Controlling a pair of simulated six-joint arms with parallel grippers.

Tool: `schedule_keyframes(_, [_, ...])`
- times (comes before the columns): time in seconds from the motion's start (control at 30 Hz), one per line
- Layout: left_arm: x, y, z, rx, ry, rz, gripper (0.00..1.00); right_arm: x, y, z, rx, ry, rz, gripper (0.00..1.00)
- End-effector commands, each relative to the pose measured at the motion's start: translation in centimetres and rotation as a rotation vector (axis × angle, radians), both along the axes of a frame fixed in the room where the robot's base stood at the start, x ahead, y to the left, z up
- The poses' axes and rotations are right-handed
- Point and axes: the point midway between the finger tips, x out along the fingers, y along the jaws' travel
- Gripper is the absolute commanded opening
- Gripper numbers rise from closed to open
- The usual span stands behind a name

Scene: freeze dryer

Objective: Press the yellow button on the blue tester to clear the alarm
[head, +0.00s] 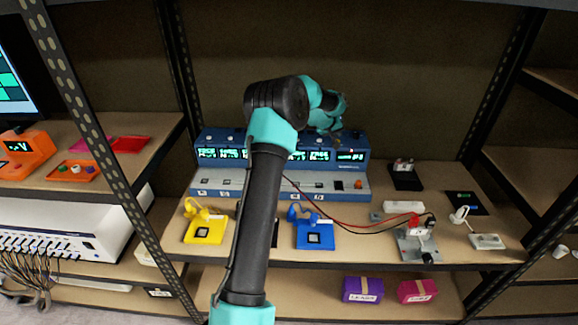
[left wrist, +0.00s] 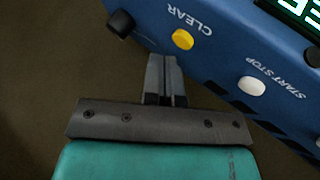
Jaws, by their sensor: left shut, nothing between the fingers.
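The blue tester (head: 362,167) stands at the back of the middle shelf, with green displays across its front. In the left wrist view, its top (left wrist: 222,47) carries a round yellow button (left wrist: 182,40) beside the word CLEAR. My left gripper (head: 335,134) is over the right part of the tester in the head view. In the left wrist view, the left gripper (left wrist: 165,60) is shut and empty, its tips just short of the yellow button in the picture. I cannot tell the height gap. The yellow button is not clear in the head view. My right gripper is not in view.
In the left wrist view, a white START STOP button (left wrist: 252,85) and a black knob (left wrist: 121,23) flank the yellow button. A yellow fixture (head: 203,228), a blue fixture (head: 315,236) and a metal stand with red and black leads (head: 415,240) sit in front of the tester.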

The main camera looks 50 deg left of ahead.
Motion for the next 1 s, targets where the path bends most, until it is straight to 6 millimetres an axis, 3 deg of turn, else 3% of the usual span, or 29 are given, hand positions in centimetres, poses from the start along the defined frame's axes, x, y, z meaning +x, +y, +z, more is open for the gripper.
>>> schedule_keyframes(1.0, [0.00, 0.00, -0.91, 0.000, 0.000, 0.000, 0.00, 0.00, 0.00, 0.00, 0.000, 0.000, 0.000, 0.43])
